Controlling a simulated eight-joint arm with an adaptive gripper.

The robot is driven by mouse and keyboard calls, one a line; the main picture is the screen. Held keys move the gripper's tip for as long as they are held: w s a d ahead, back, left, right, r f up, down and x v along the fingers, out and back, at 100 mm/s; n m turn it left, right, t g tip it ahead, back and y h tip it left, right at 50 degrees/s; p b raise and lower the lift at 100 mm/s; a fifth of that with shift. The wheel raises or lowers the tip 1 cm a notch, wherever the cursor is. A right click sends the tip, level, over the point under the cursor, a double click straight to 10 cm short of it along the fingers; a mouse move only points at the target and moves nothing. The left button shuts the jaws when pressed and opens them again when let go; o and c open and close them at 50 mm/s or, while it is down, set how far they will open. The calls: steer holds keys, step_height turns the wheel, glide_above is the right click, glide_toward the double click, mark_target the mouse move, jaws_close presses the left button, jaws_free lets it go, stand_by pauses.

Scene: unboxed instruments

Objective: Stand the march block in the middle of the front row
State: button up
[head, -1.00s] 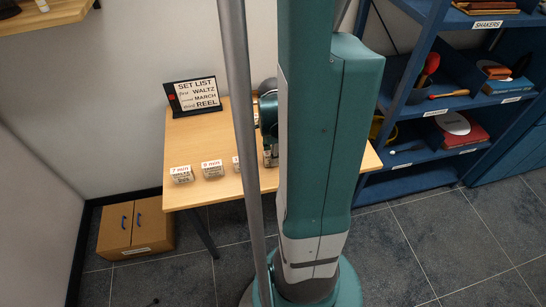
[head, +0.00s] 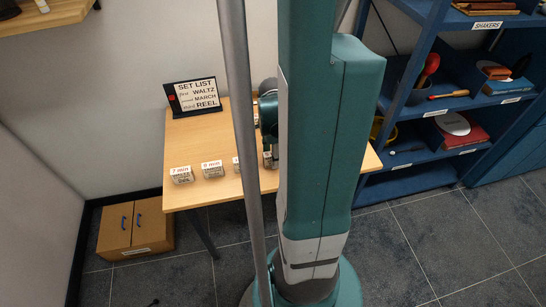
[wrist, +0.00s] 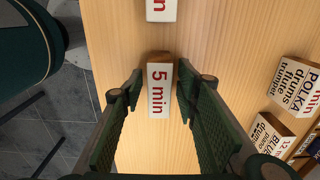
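My gripper (wrist: 158,84) is open in the wrist view, its two green fingers on either side of a small block marked "5 min" (wrist: 159,92). Narrow gaps show between this block and the fingers. The block's name side is not readable, so I cannot tell whether it is the march block. A sign (head: 194,95) lists waltz first, march second and reel third. In the head view, a "7 min" block (head: 181,175) and another labelled block (head: 213,169) stand near the table's front edge. A third (head: 237,164) is partly hidden by my body.
A block reading POLKA (wrist: 297,88) and one reading BLUES (wrist: 268,136) stand at the right of the wrist view. Another block (wrist: 161,9) is cut off at the top. The wooden table (head: 215,133) is clear between sign and blocks. Blue shelves (head: 425,155) stand at right.

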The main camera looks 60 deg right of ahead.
mark_target(270, 154)
steer(key=shift+r+p, duration=1.6)
steer(key=shift+r, duration=4.3)
steer(key=w+a+r+n+t+h, duration=0.1)
steer(key=w+a+r+n, duration=0.45)
steer(key=a, duration=0.25)
steer(key=w+a+r+n+t, duration=0.2)
steer(key=w+a+r+n, duration=0.25)
steer(key=a+n, duration=0.25)
steer(key=a+r+n+t, duration=0.2)
steer(key=a+r+n, duration=0.1)
steer(key=a+n, duration=0.4)
steer(key=w+a+r+n+t+y, duration=0.1)
steer(key=a+r+n, duration=0.3)
steer(key=a, duration=0.9)
steer(key=n+t, duration=0.1)
steer(key=n, duration=0.2)
steer(key=shift+a+r, duration=0.2)
steer(key=shift+r, duration=0.05)
